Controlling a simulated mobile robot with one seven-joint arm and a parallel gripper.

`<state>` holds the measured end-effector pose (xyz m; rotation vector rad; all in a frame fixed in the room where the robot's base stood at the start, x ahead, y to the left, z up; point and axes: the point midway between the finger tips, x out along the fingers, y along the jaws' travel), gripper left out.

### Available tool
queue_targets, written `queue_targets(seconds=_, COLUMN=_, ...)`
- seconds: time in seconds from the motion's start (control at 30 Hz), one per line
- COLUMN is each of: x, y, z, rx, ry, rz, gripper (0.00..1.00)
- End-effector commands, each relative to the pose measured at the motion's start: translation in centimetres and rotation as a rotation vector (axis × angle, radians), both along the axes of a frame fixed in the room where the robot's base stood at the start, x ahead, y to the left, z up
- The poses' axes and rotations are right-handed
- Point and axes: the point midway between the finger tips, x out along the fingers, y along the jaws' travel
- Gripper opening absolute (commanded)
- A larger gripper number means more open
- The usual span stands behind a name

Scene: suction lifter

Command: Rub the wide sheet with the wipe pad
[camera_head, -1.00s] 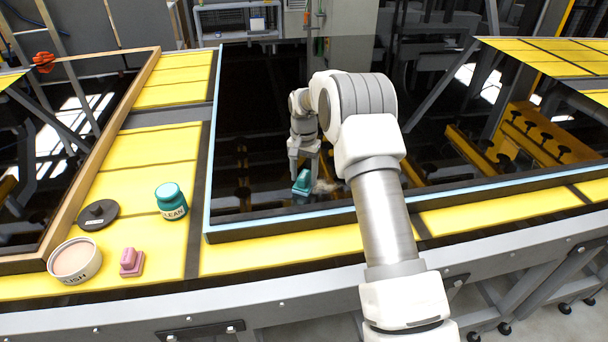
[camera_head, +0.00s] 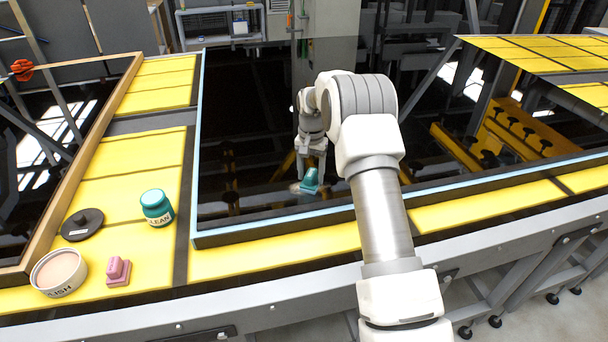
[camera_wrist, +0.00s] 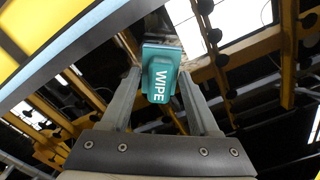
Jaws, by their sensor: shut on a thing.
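The wide sheet (camera_head: 262,130) is dark and glossy, with a light-blue edge, and lies flat across the middle of the head view. The teal wipe pad (camera_head: 310,183) is at its near part, low against the surface; I cannot tell for sure whether it touches. A pale smudge (camera_head: 296,188) shows on the sheet just left of the pad. My gripper (camera_head: 312,172) points down and is shut on the pad's grip. In the wrist view, the pad (camera_wrist: 160,80), lettered WIPE, sits between both fingers. Its underside is hidden.
On the yellow bench left of the sheet stand a teal CLEAN jar (camera_head: 157,208), a dark round lid (camera_head: 82,224), an open pale tub (camera_head: 59,272) and a pink block (camera_head: 118,271). A wood-framed dark panel (camera_head: 50,150) lies further left.

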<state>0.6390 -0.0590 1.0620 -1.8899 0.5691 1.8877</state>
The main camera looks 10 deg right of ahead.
Motion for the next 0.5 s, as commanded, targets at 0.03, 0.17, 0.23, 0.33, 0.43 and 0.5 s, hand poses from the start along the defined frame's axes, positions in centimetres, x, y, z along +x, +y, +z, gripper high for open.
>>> queue_targets(seconds=0.03, x=0.0, y=-0.6, z=-0.1, rx=0.000, ry=0.000, rz=-0.003, gripper=0.17)
queue_targets(seconds=0.17, x=0.0, y=-1.5, z=-0.1, rx=0.000, ry=0.000, rz=-0.001, gripper=0.17)
queue_targets(seconds=0.23, x=0.0, y=-1.7, z=-0.2, rx=0.001, ry=0.001, rz=0.000, gripper=0.17)
queue_targets(seconds=0.33, x=0.0, y=-2.0, z=-0.2, rx=0.000, ry=0.001, rz=-0.001, gripper=0.17)
queue_targets(seconds=0.43, x=0.0, y=-2.6, z=-0.2, rx=0.000, ry=0.001, rz=-0.002, gripper=0.17)
queue_targets(seconds=0.5, x=0.0, y=-3.2, z=-0.2, rx=-0.001, ry=0.001, rz=-0.002, gripper=0.17)
